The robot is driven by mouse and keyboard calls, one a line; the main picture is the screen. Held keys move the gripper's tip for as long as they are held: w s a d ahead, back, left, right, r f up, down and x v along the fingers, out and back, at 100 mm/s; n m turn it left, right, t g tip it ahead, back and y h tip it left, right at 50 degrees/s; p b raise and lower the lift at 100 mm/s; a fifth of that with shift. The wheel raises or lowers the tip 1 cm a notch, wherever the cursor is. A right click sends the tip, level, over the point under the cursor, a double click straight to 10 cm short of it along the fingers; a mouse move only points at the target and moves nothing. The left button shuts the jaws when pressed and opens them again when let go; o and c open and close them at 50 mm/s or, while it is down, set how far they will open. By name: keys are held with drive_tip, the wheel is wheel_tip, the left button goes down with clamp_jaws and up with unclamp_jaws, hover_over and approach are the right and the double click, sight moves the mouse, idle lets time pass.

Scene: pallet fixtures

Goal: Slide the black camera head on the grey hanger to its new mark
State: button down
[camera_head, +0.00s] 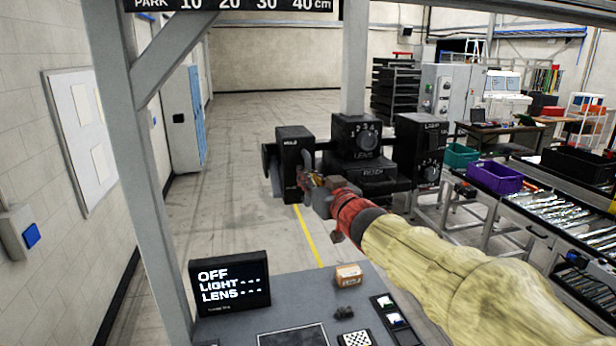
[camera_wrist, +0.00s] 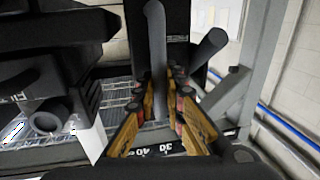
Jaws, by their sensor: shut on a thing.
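The black camera head (camera_head: 357,132) hangs at the lower end of the upright grey hanger (camera_head: 354,60), with a dial marked LENS on its front. Black side blocks flank it left (camera_head: 293,160) and right (camera_head: 420,145). My gripper (camera_head: 308,182) is in front of the left block. In the wrist view its fingers (camera_wrist: 167,85) are closed around a dark grey bar (camera_wrist: 157,45), which runs between them. A black body is behind the bar. The far ends of the bar are partly hidden. A black scale strip (camera_head: 235,5) marked PARK, 10, 20, 30, 40 cm runs along the top; it shows in the wrist view (camera_wrist: 160,150).
A grey frame post (camera_head: 140,150) stands at left. Below is a grey console (camera_head: 270,320) with a small screen (camera_head: 229,285) reading OFF, LIGHT, LENS, and a small box (camera_head: 348,275). Bins and a parts table (camera_head: 500,178) stand at right.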

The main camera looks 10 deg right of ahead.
idle(0.3)
drive_tip(key=c, duration=1.9)
unclamp_jaws()
drive_tip(key=shift+a, duration=0.1)
drive_tip(key=shift+s, duration=0.1)
drive_tip(key=s, duration=0.4)
drive_tip(key=s+d, duration=0.1)
drive_tip(key=s, duration=0.2)
drive_tip(key=s+d, duration=0.1)
drive_tip(key=s, duration=0.3)
drive_tip(key=shift+s+d, duration=0.2)
drive_tip(key=shift+s, duration=0.1)
